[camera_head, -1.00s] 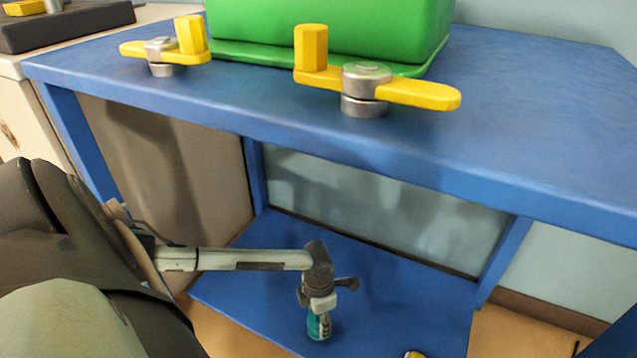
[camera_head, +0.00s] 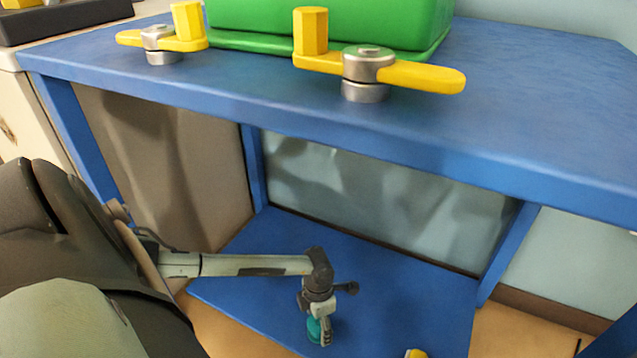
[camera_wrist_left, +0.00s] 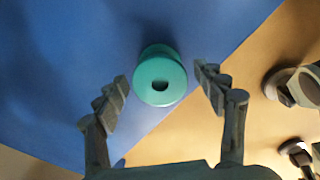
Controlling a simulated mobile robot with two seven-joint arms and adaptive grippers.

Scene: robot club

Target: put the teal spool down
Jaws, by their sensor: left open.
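The teal spool (camera_head: 314,328) stands on the low blue shelf (camera_head: 400,300) under the blue table, partly hidden by my left gripper (camera_head: 321,335) in the head view. In the left wrist view the teal spool (camera_wrist_left: 161,78) shows its round end with a dark centre hole, upright on the blue surface close to its edge. My left gripper (camera_wrist_left: 164,92) is open, one finger on each side of the spool, with visible gaps. My right gripper is in neither view.
The blue tabletop (camera_head: 540,100) hangs above the shelf and my left arm reaches beneath it. On it are a green bin (camera_head: 330,25) and yellow-handled clamps (camera_head: 366,70). A small yellow thing (camera_head: 416,353) is at the shelf's front. The shelf behind the spool is clear.

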